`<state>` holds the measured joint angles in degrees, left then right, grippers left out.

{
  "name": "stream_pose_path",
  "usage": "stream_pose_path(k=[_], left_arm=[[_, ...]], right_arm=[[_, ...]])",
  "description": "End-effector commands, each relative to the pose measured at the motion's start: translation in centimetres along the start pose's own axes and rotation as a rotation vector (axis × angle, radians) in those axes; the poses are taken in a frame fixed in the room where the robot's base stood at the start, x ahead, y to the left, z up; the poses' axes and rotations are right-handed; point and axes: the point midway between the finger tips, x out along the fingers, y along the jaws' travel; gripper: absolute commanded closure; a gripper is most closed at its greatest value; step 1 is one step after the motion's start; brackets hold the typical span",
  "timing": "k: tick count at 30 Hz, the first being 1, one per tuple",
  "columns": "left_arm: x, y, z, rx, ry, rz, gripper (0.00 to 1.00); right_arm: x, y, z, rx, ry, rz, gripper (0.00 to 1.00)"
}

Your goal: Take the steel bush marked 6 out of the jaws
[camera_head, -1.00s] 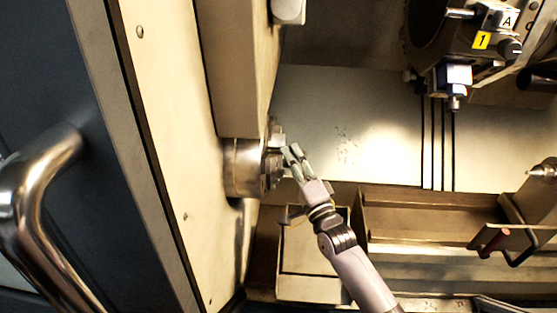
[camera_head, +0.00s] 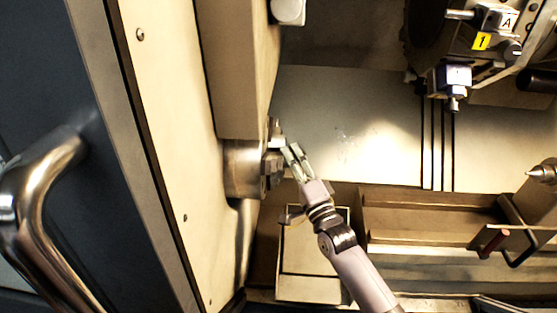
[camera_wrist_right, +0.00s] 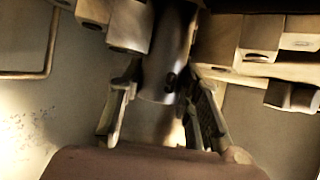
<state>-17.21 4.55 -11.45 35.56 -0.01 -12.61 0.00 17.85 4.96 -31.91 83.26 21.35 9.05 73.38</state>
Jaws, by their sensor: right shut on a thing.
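The steel bush (camera_wrist_right: 165,65) shows in the right wrist view as a dark, smooth cylinder with a small dark mark. My right gripper (camera_head: 290,151) is shut on it, one finger on each side in the wrist view (camera_wrist_right: 162,90). The bush's far end lies among the chuck jaws (camera_wrist_right: 130,25); whether they touch it I cannot tell. In the head view the jaws (camera_head: 272,170) stand on the face of the chuck (camera_head: 242,168), just left of my right fingertips, and the bush is too small to make out. My left gripper is not in view.
A tool turret with a yellow 1 label (camera_head: 481,41) hangs at the upper right. A pointed centre (camera_head: 541,173) is at the right edge. A tray (camera_head: 430,215) lies at lower right. The space right of the chuck is free.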

Motion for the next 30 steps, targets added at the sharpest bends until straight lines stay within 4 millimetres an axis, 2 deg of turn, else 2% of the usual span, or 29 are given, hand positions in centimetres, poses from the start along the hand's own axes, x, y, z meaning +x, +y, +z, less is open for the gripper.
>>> stream_pose_path(k=[8, 30], left_arm=[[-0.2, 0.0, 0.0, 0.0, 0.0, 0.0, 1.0], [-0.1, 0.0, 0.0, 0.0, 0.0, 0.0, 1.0]], right_arm=[[0.0, -0.5, -0.4, 0.0, 0.001, -0.007, 1.0], [-1.7, -0.5, -3.5, 0.0, 0.001, -0.008, 1.0]])
